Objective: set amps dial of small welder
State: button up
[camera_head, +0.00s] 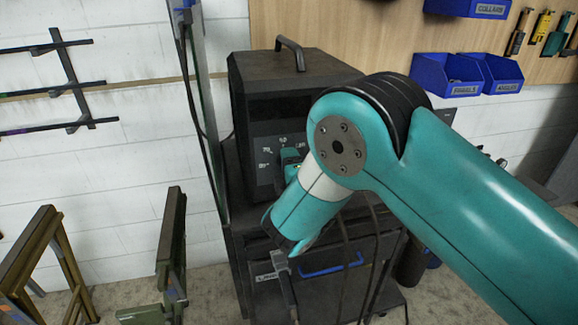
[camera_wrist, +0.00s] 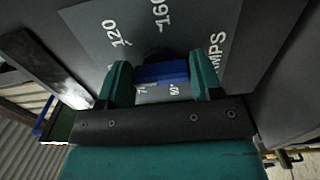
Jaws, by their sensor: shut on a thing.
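The small welder (camera_head: 300,80) is a dark box with a top handle, standing on a cart. Its grey front panel (camera_wrist: 95,22) fills the wrist view, with the marks 120 and 160, part of the word AMPS, and more figures partly hidden. The amps dial shows as a blue grip bar (camera_wrist: 162,72) in front of a dark round part. My gripper (camera_wrist: 162,80) has its two teal fingers on either side of the blue bar, shut on it. In the head view my gripper (camera_head: 291,157) is at the welder's front, and my arm hides the dial and much of the panel.
The cart (camera_head: 330,285) below has a blue handle and hanging dark cables. A tall thin panel (camera_head: 207,110) stands just left of the welder. Blue bins (camera_head: 447,76) hang on the wall at right. Sawhorse-like stands (camera_head: 45,250) are at lower left.

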jog(key=o, duration=0.9)
jog(key=b+v, duration=1.6)
jog(key=v, duration=0.1)
jog(key=shift+s, duration=0.25)
jog(key=shift+r, duration=0.1)
